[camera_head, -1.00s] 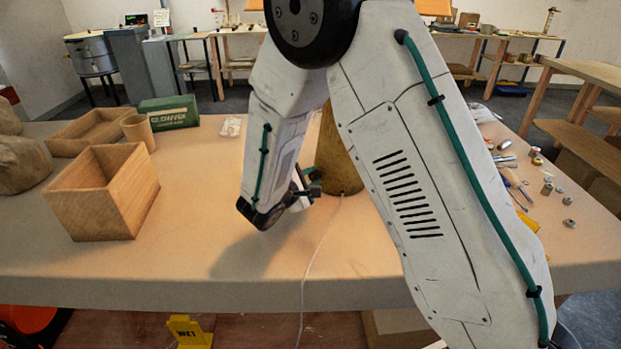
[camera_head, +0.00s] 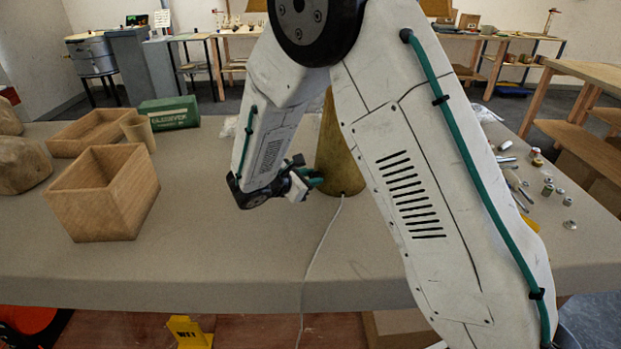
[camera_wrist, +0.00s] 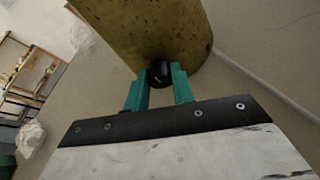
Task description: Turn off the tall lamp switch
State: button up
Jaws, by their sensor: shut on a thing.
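The tall lamp has a mottled brass-coloured conical body (camera_head: 335,150) standing on the table, partly hidden behind my arm. It fills the top of the wrist view (camera_wrist: 155,30). Its shade (camera_head: 437,8) shows only as a dull brown edge at the top, unlit. The lamp switch (camera_wrist: 159,72) is a small black knob low on the body. My gripper (camera_wrist: 160,80) has its two green fingers on either side of the knob, shut on it. In the head view my gripper (camera_head: 314,178) is against the left side of the lamp, and the switch is hidden there.
Small metal parts and tools (camera_head: 548,188) lie on the right. A pale cord (camera_head: 318,250) runs from the lamp over the table's front edge.

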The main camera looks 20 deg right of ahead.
jog(key=n+g, duration=0.2)
jog(key=n, duration=0.1)
jog(key=shift+w+a+h, duration=0.1)
jog(key=shift+w+h, duration=0.05)
jog(key=shift+h, duration=0.25)
jog(key=n+g+h, duration=0.1)
jog(key=n+g, duration=0.1)
jog(key=n, duration=0.1)
jog(key=shift+w, duration=0.1)
jog(key=shift+n, duration=0.3)
jog(key=o, duration=1)
jog(key=shift+v, duration=3.95)
jog(key=shift+w, duration=0.15)
